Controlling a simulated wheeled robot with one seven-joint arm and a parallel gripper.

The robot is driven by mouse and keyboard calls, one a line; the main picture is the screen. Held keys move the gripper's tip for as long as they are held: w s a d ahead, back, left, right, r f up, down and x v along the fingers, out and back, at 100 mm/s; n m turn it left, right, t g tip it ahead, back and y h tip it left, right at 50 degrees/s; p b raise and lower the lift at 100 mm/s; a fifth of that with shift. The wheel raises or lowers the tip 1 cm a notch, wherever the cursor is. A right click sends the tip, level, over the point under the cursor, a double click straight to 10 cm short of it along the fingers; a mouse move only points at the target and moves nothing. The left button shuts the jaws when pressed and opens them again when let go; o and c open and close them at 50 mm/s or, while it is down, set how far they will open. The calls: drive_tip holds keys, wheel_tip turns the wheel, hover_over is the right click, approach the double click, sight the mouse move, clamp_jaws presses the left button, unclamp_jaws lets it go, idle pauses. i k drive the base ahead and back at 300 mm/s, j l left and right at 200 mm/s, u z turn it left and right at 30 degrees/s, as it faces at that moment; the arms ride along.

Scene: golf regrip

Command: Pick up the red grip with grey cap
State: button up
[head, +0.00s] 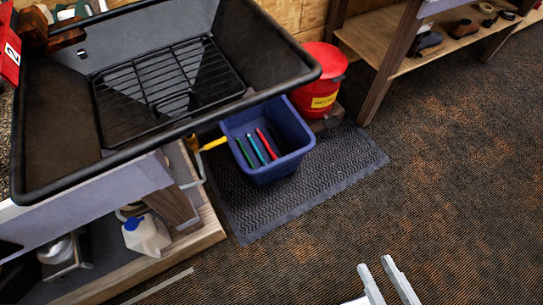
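A red grip (267,144) lies slanted inside a blue bin (277,173) on the floor. It is the rightmost of three grips there. Its cap is too small to make out as grey. A teal grip (256,148) lies beside it on the left, and a dark green grip (244,152) lies left of that. My gripper (374,263) is at the bottom right of the head view, well apart from the bin. Its two pale fingers are spread with an empty gap between them.
A black tray with a wire rack (160,85) overhangs the bin's upper left. A red bucket (316,85) stands behind the bin. A yellow handle (214,143) is at its left. The bin sits on a dark mat (330,186). Carpet (450,150) on the right is clear.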

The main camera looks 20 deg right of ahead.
sight(273, 155)
drive_tip(key=i+l+u, duration=0.1)
drive_tip(key=i+l, duration=0.3)
drive_tip(key=i+l+u, duration=0.1)
drive_tip(key=i+l, duration=0.35)
drive_tip(key=i+l+u, duration=0.15)
drive_tip(key=i+l, duration=0.3)
drive_tip(key=i+l+u, duration=0.1)
drive_tip(key=i+l, duration=0.3)
drive_tip(key=l, duration=0.15)
drive_tip(key=i+l+u, duration=0.1)
drive_tip(key=i+l, duration=0.25)
drive_tip(key=l, duration=0.2)
